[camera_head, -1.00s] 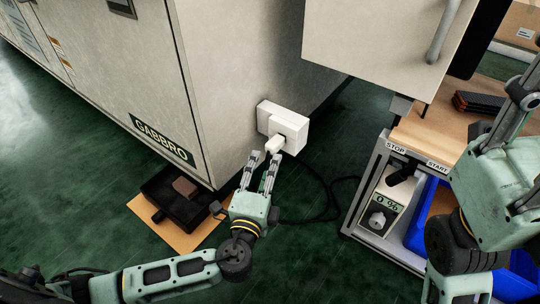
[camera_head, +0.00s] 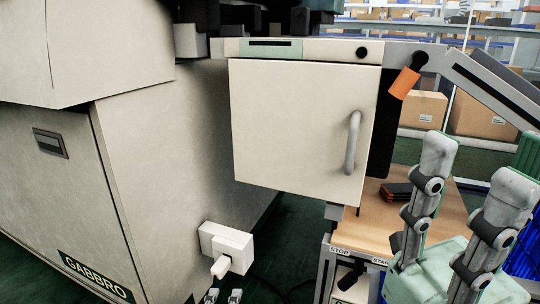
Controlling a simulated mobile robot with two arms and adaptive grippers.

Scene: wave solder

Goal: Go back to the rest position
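My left gripper (camera_head: 223,296) shows only its two fingertips at the bottom edge of the head view. They are apart with nothing seen between them, just below a white plug (camera_head: 220,267). The plug sits in a white socket box (camera_head: 232,247) on the side of the machine marked GABBRO. The rest of my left arm is out of view. My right gripper (camera_head: 477,165) is raised at the right, its two fingers wide apart and pointing up. No object is seen between them.
The large beige machine (camera_head: 60,190) fills the left. A beige cabinet door (camera_head: 295,130) with a grey handle is at the centre. A wooden bench (camera_head: 448,215) with dark stacked items (camera_head: 397,192) lies behind my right gripper. Shelves with cardboard boxes (camera_head: 423,107) stand behind.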

